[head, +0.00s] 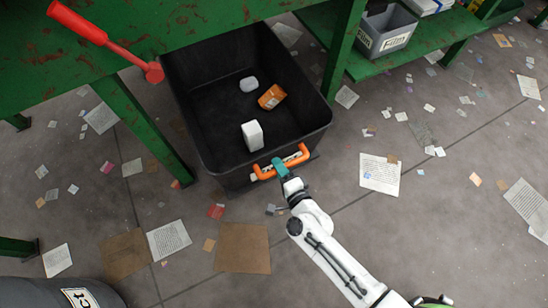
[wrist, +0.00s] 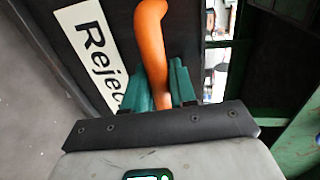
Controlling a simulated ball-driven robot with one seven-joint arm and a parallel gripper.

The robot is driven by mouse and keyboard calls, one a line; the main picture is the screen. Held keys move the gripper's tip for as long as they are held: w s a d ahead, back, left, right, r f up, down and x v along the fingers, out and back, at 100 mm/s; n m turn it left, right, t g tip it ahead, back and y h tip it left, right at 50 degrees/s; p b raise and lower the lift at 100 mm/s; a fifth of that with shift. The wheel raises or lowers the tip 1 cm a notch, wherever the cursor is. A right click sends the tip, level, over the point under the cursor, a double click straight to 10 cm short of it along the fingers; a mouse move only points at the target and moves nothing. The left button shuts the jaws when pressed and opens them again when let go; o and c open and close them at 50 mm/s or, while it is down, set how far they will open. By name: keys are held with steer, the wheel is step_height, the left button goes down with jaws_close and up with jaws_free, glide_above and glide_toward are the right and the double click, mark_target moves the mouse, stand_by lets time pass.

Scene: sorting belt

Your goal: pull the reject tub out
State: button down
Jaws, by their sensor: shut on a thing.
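The reject tub (head: 321,118) is a black open bin on the floor, its far end between the green legs of the bench. Its front wall carries an orange handle (head: 299,155) and a white label. Inside lie a white block, a small pale piece and an orange container. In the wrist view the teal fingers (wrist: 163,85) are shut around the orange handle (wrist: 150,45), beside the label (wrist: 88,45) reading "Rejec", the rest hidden.
The green bench (head: 130,35) with a red lever (head: 100,35) stands over the tub's left. A green leg (head: 343,50) is close to its right side. A grey bin labelled "Film" (head: 388,30) sits on a low shelf. The floor in front is open, with scattered papers (head: 380,174) and cardboard (head: 242,248).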

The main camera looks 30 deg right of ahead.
steer(key=f+v, duration=0.3)
steer(key=v, duration=1.2)
steer(key=shift+s+b, duration=0.25)
steer(key=shift+b, duration=0.15)
steer(key=shift+f, duration=0.1)
steer(key=c, duration=1.1)
jaws_free()
steer(key=shift+o, duration=0.2)
steer(key=shift+s, duration=0.1)
